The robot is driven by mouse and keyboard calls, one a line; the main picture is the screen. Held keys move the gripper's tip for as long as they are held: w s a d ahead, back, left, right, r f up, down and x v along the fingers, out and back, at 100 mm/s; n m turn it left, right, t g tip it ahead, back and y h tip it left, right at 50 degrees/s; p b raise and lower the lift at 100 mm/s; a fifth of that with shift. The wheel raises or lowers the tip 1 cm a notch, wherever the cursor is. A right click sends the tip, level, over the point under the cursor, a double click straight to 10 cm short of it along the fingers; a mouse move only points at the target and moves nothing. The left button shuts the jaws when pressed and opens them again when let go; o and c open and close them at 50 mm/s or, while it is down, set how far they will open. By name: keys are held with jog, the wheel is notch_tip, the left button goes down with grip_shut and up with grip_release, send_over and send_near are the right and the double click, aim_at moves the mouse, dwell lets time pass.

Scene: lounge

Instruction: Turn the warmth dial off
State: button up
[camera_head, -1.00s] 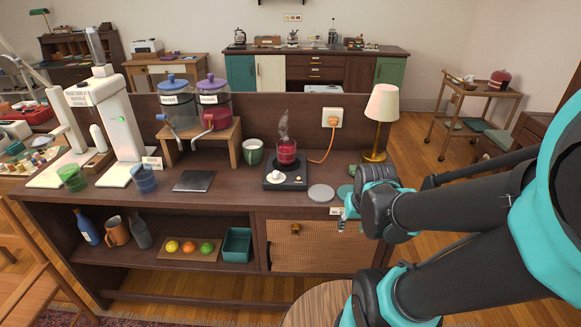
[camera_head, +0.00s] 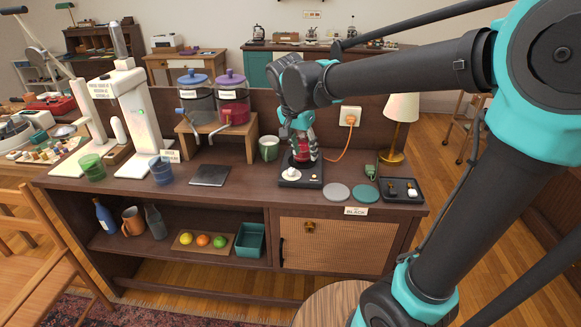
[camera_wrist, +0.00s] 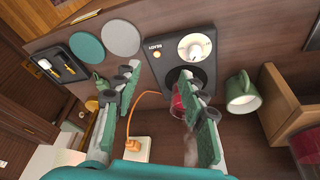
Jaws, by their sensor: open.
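The warmer (camera_head: 312,181) is a black square unit on the counter, with a white dial (camera_head: 291,174) at its front left. A glass of red liquid (camera_head: 302,151) stands on the warmer's plate, partly hidden by my gripper. My gripper (camera_wrist: 160,75) is open and empty above the warmer, its fingers apart from the dial. In the wrist view the right finger covers part of the glass (camera_wrist: 178,104).
A green mug (camera_head: 269,148) stands left of the warmer. An orange cord (camera_head: 338,150) runs behind it to the socket. Two round coasters (camera_head: 336,193), a black tray (camera_head: 408,195) and a lamp (camera_head: 399,110) are to the right. A dark flat pad (camera_head: 210,175) lies left.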

jog(key=m+h, duration=0.1)
jog(key=m, duration=0.1)
send_near(292, 169)
jog(key=x, duration=0.8)
jog(key=shift+f, duration=0.25)
grip_shut()
dwell(0.3)
